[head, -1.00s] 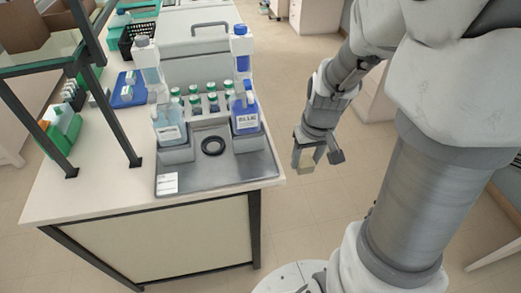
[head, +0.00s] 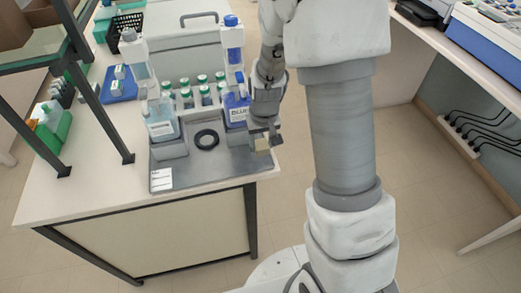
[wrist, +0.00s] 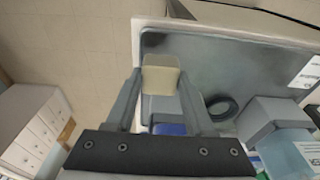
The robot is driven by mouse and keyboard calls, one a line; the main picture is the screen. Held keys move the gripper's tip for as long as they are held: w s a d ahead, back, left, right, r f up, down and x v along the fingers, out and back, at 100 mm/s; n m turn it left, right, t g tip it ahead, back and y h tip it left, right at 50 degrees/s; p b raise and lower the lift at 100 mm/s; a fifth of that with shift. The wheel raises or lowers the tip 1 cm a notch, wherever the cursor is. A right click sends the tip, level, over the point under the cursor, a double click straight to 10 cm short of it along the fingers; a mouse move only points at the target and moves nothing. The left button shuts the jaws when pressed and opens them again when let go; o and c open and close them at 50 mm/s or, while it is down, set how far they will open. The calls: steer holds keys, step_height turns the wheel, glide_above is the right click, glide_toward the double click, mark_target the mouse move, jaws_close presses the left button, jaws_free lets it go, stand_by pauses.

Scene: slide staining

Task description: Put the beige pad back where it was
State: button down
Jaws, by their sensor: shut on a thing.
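The small beige pad (head: 262,144) is between the fingers of my gripper (head: 266,139), which is shut on it. In the wrist view the pad (wrist: 160,79) shows between both fingertips (wrist: 160,88). In that view it appears over the grey metal tray (wrist: 215,58), near one end; I cannot tell whether it touches the tray. In the head view my gripper is at the right edge of the tray (head: 195,179), beside the blue-liquid bottle (head: 237,108). The block under that bottle is partly hidden by my gripper.
A black ring (head: 206,139) lies mid-tray, with a light-blue bottle (head: 161,122) on a grey block to its left. Several green-capped vials (head: 203,90) stand behind. A dark shelf post (head: 100,108) rises at left. Open floor lies right of the bench (head: 120,196).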

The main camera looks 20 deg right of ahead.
mark_target(261, 152)
steer(key=shift+w+a+f, duration=0.1)
steer(key=shift+w+f, duration=0.05)
steer(key=shift+f, duration=1.95)
steer(key=shift+f, duration=0.15)
steer(key=shift+c, duration=1.4)
jaws_free()
steer(key=r, duration=0.4)
steer(key=s+r, duration=0.1)
steer(key=r, duration=0.3)
steer(key=s+r, duration=0.1)
steer(key=r, duration=0.3)
steer(key=shift+r+p, duration=0.3)
steer(key=shift+p, duration=0.05)
steer(key=s+r+t, duration=0.3)
steer(key=s+r, duration=1.4)
steer(key=s, duration=0.1)
steer(key=shift+s+r+t, duration=0.15)
steer(key=shift+r+t, duration=0.25)
